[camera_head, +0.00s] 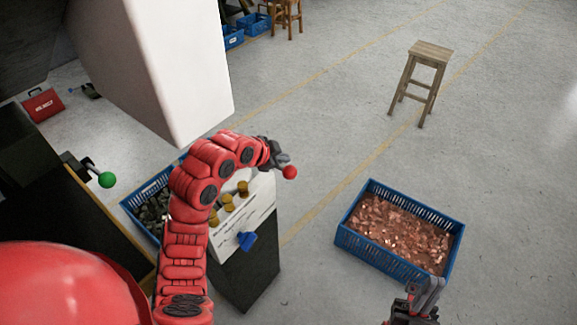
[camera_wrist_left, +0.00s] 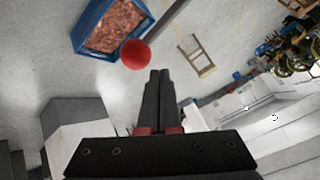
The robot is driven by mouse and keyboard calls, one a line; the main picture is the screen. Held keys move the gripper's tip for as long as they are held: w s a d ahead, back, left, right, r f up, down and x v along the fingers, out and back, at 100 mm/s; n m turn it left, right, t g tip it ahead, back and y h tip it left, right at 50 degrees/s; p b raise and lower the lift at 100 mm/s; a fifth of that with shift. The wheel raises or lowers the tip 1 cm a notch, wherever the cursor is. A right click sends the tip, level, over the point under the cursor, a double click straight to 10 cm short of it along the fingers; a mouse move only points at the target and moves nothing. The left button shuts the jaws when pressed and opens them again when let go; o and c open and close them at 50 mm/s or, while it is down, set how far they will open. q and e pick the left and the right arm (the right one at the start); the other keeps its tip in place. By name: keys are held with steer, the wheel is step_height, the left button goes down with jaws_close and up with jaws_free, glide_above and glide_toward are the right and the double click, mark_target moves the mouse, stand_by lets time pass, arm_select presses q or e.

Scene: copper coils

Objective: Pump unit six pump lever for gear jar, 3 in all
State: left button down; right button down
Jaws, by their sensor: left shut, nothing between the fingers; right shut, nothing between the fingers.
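A lever with a red ball knob (camera_head: 290,172) stands out past the white-topped unit (camera_head: 262,204). My left gripper (camera_head: 277,158) is shut and empty right beside this knob; I cannot tell from the head view whether they touch. In the left wrist view the red knob (camera_wrist_left: 135,54) on its grey rod lies just left of and beyond the shut fingertips (camera_wrist_left: 159,73). Several small amber-capped jars (camera_head: 228,202) stand on the unit, partly hidden by my left arm. No label reading six is legible. My right gripper (camera_head: 430,286) is shut and empty at the lower right.
A blue crate of copper pieces (camera_head: 350,240) stands on the floor at right. Another blue crate (camera_head: 130,204) with dark parts is behind my left arm. A green-knobbed lever (camera_head: 106,179) is at left, a blue knob (camera_head: 247,240) on the unit's front. A wooden stool (camera_head: 430,52) stands beyond.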

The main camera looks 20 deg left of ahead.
arm_select(q)
steer(key=shift+w+a+r+p, duration=0.1)
steer(key=shift+r+p, duration=0.1)
steer(key=shift+r, duration=0.6)
steer(key=shift+a+r+p, duration=0.15)
steer(key=shift+r+p, duration=0.1)
steer(key=shift+r, duration=0.6)
steer(key=shift+w+a+r+p, duration=0.1)
steer(key=shift+r+p, duration=0.1)
steer(key=shift+r, duration=0.6)
stand_by(0.6)
